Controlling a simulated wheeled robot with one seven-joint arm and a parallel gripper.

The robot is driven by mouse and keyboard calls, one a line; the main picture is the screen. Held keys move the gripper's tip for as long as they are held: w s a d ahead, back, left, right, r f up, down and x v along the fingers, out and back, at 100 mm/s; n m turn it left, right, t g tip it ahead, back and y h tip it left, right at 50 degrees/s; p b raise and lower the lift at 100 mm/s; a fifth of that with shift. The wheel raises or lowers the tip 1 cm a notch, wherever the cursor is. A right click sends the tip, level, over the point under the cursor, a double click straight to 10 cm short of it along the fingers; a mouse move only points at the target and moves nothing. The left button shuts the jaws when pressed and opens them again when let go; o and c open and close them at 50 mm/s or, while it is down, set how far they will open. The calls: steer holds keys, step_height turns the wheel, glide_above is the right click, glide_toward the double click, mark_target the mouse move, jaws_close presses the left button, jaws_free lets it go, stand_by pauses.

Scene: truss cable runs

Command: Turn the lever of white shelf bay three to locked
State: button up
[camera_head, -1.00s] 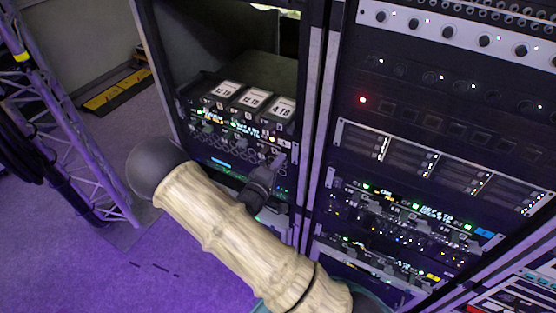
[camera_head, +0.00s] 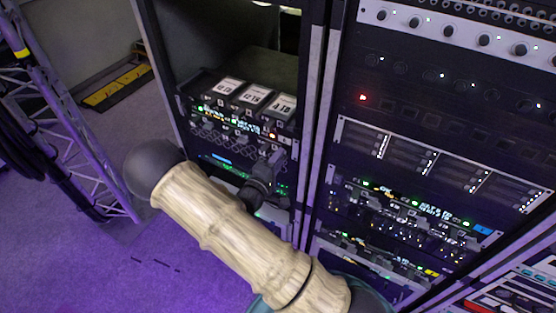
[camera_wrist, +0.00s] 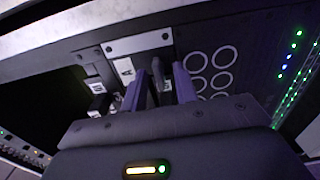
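A dark shelf unit in the left rack (camera_head: 238,125) holds three white-labelled drives on top, with a row of bays and small levers along its front. My gripper (camera_head: 272,165) is at the right end of that front and hides the bay behind it. In the wrist view, the two purple fingers of my gripper (camera_wrist: 162,88) stand apart on either side of a dark upright lever (camera_wrist: 153,88). Whether either finger touches it is not clear. A white label (camera_wrist: 124,70) with a dark mark is just left of the fingers. The bay number and lever position cannot be read.
Right of the shelf, a rack post (camera_head: 312,130) separates it from a second rack of lit equipment (camera_head: 420,160). A metal truss (camera_head: 75,140) stands at the left. Ring-shaped openings (camera_wrist: 208,72) lie right of the fingers.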

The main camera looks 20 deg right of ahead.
steer(key=shift+s, duration=0.1)
steer(key=b+v, duration=0.5)
steer(key=v, duration=1.2)
steer(key=shift+b, duration=0.35)
steer(key=shift+a+r, duration=0.1)
